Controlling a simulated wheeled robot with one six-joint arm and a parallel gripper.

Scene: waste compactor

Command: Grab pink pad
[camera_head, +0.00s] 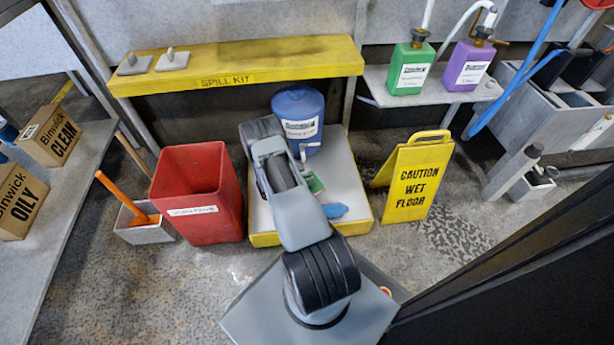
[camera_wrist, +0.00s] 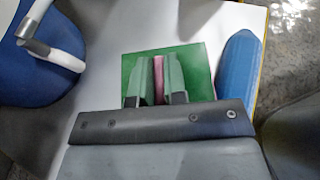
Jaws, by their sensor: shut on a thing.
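The pink pad (camera_wrist: 158,67) shows as a narrow upright strip between the fingers of my gripper (camera_wrist: 157,80) in the wrist view. The gripper is shut on it. Behind the fingers is a flat green square (camera_wrist: 197,60) on the white-topped platform. A corner of the green square (camera_head: 314,183) shows beside my arm in the camera_head view. There, my arm hides the gripper and the pink pad. I cannot tell whether the pink pad touches the green square.
A blue object (camera_wrist: 238,70) lies right of the green square. A blue drum (camera_head: 299,112) stands on the platform (camera_head: 262,238) with the white top. A red bin (camera_head: 225,215) is left of it, a yellow wet-floor sign (camera_head: 412,178) right. A yellow shelf (camera_head: 235,68) runs behind.

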